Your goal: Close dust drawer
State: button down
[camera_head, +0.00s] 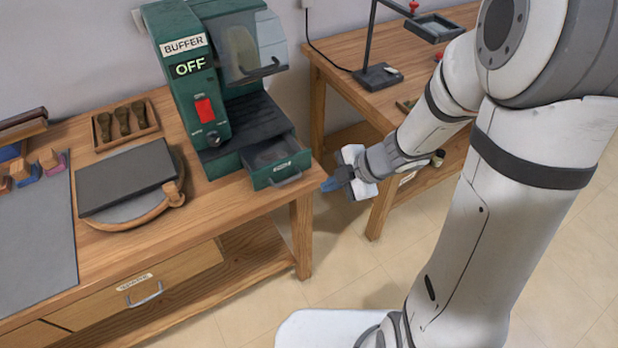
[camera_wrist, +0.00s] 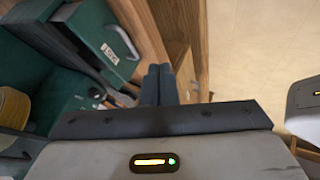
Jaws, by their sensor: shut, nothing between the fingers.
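The dust drawer (camera_head: 275,160) is a green box with a metal handle and a small label, at the base of the green buffer machine (camera_head: 188,75). It stands pulled out toward the table's right front edge. In the wrist view the drawer front (camera_wrist: 100,40) shows at the upper left, with its curved handle and label. My gripper (camera_head: 330,184) is just right of the drawer front, past the table edge, apart from the handle. In the wrist view its two fingers (camera_wrist: 159,84) are together with nothing between them.
The buffer stands on a wooden workbench (camera_head: 235,205) with a grey slab (camera_head: 128,178) and a tray of small tools (camera_head: 125,125) to its left. A second wooden table (camera_head: 420,75) with a lamp stand (camera_head: 378,76) is behind my arm. Floor (camera_head: 345,262) is open in front.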

jog(key=shift+w+a+f+b, duration=0.45)
jog(key=shift+w+a+f, duration=0.55)
jog(key=shift+a, duration=0.35)
jog(key=shift+w+a+f+b, duration=0.45)
jog(key=shift+w+a+f, duration=0.3)
jog(key=shift+a+f, duration=0.5)
jog(key=shift+w+a+f+b, duration=0.45)
jog(key=shift+w+a+f, duration=0.55)
jog(key=shift+a, duration=0.4)
